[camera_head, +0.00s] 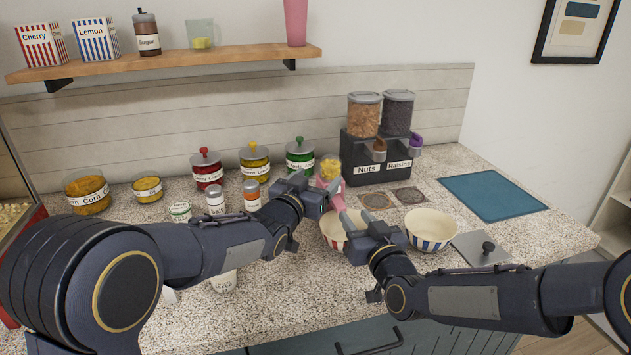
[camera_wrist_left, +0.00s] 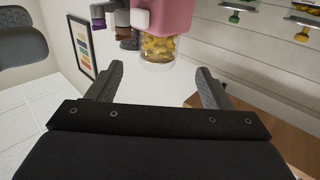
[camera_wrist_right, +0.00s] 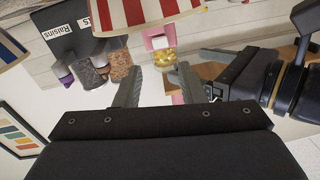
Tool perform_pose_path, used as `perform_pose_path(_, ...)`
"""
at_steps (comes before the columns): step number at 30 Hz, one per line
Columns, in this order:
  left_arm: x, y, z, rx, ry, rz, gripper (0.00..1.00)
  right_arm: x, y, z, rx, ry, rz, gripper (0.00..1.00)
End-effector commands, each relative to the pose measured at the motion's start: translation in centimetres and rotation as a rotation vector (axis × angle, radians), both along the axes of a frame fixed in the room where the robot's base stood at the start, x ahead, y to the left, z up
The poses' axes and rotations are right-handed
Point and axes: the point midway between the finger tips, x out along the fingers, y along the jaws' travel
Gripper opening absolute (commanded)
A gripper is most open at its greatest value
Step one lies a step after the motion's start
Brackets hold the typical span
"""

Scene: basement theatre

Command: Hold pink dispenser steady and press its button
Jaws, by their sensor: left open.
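The pink dispenser (camera_head: 338,200) stands on the counter, with yellow pieces in its clear container. The arms and grippers partly hide it in the head view. My left gripper (camera_head: 316,186) is open just left of it. In the left wrist view the dispenser (camera_wrist_left: 172,14) shows beyond the spread fingers, with a gap. My right gripper (camera_head: 360,221) is lower, in front of the red-striped bowl (camera_head: 334,231). Its fingers are apart with nothing seen between them. In the right wrist view the dispenser (camera_wrist_right: 156,38) is beyond the fingertips.
The nuts and raisins dispenser (camera_head: 381,153) stands behind right. A blue-striped bowl (camera_head: 431,229) is right of my right gripper. Lidded jars (camera_head: 254,163) and small shakers (camera_head: 215,200) stand to the left. A blue mat (camera_head: 492,195) lies on the right counter.

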Motion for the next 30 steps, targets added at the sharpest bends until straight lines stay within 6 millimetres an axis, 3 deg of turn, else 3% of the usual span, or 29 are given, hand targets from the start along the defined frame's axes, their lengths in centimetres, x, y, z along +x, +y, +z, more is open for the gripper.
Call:
perform_pose_path(16,6.4,-3.0,0.0,0.004,-0.009,-0.004,0.73,0.0,0.0,0.0,0.000,0.000,0.000,0.36)
perform_pose_path(28,7.1,-3.3,0.0,0.002,-0.007,-0.004,0.73,0.0,0.0,0.0,0.000,0.000,0.000,0.36)
perform_pose_path(30,7.1,-3.3,0.0,0.002,-0.007,-0.004,0.66,0.0,0.0,0.0,0.000,0.000,0.000,0.36)
